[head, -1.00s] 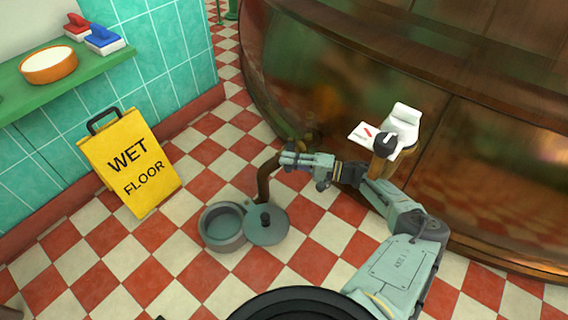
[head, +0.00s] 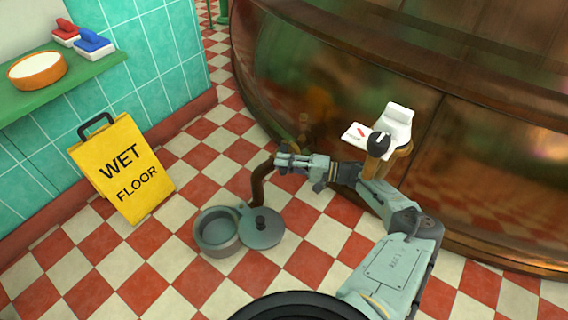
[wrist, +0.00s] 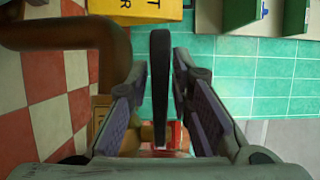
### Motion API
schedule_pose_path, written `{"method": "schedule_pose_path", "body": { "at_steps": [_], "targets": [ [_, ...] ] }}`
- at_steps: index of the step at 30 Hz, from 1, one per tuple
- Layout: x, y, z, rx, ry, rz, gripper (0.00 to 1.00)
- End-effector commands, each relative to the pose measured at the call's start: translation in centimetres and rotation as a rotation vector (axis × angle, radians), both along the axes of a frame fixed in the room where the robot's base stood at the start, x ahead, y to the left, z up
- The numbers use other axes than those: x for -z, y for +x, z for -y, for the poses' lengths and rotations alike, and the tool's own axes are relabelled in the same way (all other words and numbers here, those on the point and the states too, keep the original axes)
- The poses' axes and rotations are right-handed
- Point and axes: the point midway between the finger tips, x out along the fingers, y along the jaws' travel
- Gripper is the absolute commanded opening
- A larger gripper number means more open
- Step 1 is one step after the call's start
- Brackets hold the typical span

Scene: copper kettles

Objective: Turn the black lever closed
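The black lever (wrist: 160,85) shows in the wrist view as a dark upright bar between my two fingers. My gripper (wrist: 159,70) is open around it, with narrow gaps seen on both sides. In the head view my gripper (head: 281,160) is at the top of the brown curved pipe (head: 261,185), low beside the copper kettle (head: 340,80). The lever cannot be made out in that view. The pipe also shows large at the left of the wrist view (wrist: 75,35). A small red part (wrist: 176,135) lies behind the lever's lower end.
A grey pot (head: 215,243) and its lid (head: 262,228) are below the pipe. A yellow wet-floor sign (head: 122,168) stands left. A white unit (head: 398,125) with a black knob (head: 378,145) is near my arm. Checkered floor between is clear.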

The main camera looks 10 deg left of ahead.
Motion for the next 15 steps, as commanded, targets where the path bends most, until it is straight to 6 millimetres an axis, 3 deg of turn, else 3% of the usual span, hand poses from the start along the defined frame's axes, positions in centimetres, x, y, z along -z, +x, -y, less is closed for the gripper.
{"method": "schedule_pose_path", "body": {
  "at_steps": [15],
  "targets": [
    [0.1, -0.5, 7.0, 0.002, -0.001, 0.0, 0.2]
  ]
}}
